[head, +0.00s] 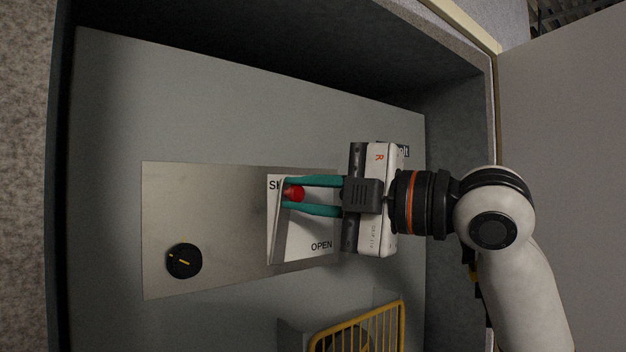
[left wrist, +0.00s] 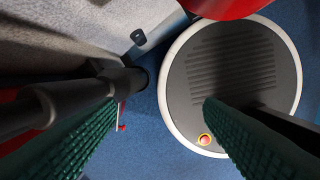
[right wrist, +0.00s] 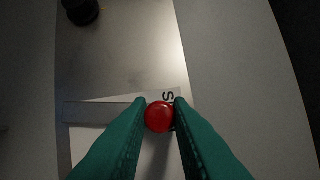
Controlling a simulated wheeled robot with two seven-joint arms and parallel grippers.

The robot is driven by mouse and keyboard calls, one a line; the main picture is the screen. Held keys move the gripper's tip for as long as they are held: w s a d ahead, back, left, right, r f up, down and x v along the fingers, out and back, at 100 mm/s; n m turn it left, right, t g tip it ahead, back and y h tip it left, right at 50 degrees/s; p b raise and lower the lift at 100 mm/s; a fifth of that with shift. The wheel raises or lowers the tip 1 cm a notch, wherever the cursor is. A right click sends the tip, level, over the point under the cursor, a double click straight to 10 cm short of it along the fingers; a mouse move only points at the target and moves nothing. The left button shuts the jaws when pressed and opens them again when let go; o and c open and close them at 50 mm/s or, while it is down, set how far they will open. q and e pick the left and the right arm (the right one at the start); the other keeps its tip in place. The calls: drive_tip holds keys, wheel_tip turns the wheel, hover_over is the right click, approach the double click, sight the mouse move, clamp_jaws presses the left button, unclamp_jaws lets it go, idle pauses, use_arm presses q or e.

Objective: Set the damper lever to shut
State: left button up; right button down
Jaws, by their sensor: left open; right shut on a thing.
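The damper lever's red knob (head: 293,194) is at the upper part of a white plate (head: 300,240) in the head view, close to a partly covered label starting "S". The word OPEN shows at the plate's lower part. My right gripper (head: 300,195) is shut on the red knob, its green fingers on either side of it. In the right wrist view the knob (right wrist: 159,116) sits between the fingertips (right wrist: 159,108), beside the "S" label. My left gripper (left wrist: 165,115) is open and empty in the left wrist view, above the floor.
A black dial (head: 184,261) with a yellow mark sits on the metal panel (head: 205,215), left of the plate. A yellow guard (head: 385,325) stands at the lower right of the recess. The left wrist view shows blue floor and a round grey base (left wrist: 240,65).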

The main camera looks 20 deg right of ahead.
drive_tip(key=shift+s+a+r+n+p, duration=0.2)
drive_tip(key=shift+a+n+p, duration=0.15)
drive_tip(key=shift+n+p, duration=0.15)
drive_tip(key=shift+a+f+n+g, duration=0.1)
drive_tip(key=shift+a+n+g, duration=0.2)
drive_tip(key=shift+n, duration=0.1)
drive_tip(key=shift+p, duration=0.3)
drive_tip(key=shift+f, duration=0.1)
drive_tip(key=c, duration=1.3)
unclamp_jaws()
drive_tip(key=shift+s+a, duration=0.1)
drive_tip(key=shift+a, duration=0.05)
drive_tip(key=shift+s+d+b, duration=0.2)
drive_tip(key=shift+d+b, duration=0.1)
drive_tip(key=shift+d, duration=0.1)
drive_tip(key=b+v, duration=0.4)
drive_tip(key=v, duration=0.7)
drive_tip(key=shift+s, duration=0.25)
